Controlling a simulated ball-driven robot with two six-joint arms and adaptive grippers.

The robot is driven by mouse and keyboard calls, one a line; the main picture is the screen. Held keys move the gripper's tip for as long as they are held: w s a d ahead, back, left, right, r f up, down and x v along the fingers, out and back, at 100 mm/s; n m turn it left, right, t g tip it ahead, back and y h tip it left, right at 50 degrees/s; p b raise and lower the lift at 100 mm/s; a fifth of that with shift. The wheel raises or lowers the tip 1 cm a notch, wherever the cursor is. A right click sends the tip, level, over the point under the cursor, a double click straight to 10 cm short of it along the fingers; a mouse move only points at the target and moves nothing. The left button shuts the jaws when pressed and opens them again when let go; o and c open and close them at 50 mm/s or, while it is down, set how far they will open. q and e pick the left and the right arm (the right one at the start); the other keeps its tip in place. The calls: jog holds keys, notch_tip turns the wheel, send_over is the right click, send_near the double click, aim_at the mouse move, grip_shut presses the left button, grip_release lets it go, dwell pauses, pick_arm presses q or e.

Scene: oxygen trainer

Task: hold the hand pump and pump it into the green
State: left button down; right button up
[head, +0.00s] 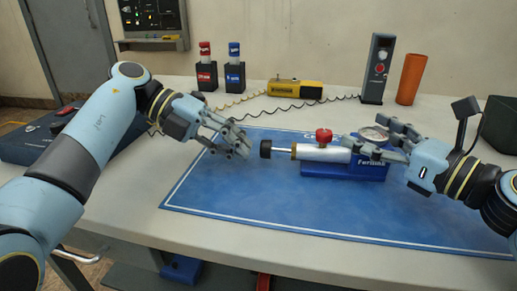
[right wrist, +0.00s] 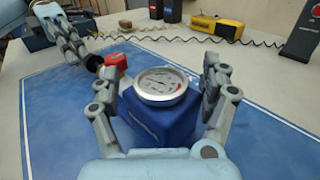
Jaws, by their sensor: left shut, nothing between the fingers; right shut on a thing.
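The hand pump (head: 345,171) lies on the blue mat, with a blue body, silver barrel, red knob (head: 323,136) and black plunger handle (head: 265,149) pointing left. The plunger rod shows between handle and barrel. My right gripper (head: 380,146) is shut on the pump's right end, its fingers on both sides of the blue body. The round gauge (right wrist: 160,84) faces up in the right wrist view; its needle is too small to read surely. My left gripper (head: 241,147) is shut and empty, just left of the plunger handle; whether they touch is unclear.
Behind the blue mat (head: 240,205) stand a red-capped bottle (head: 206,72), a blue-capped bottle (head: 235,73), a yellow device (head: 295,89) with a coiled cord, a grey box (head: 378,70) and an orange cylinder (head: 411,79). The mat's front is clear.

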pick_arm(q)
jog(key=v, duration=0.9)
jog(key=shift+r, duration=0.1)
dwell(0.9)
jog(key=a, duration=0.4)
jog(key=shift+w, duration=0.2)
jog(key=shift+d, duration=0.15)
jog(key=x, duration=1)
jog(key=shift+s, duration=0.1)
jog(key=d, duration=0.3)
jog(key=shift+d, duration=0.45)
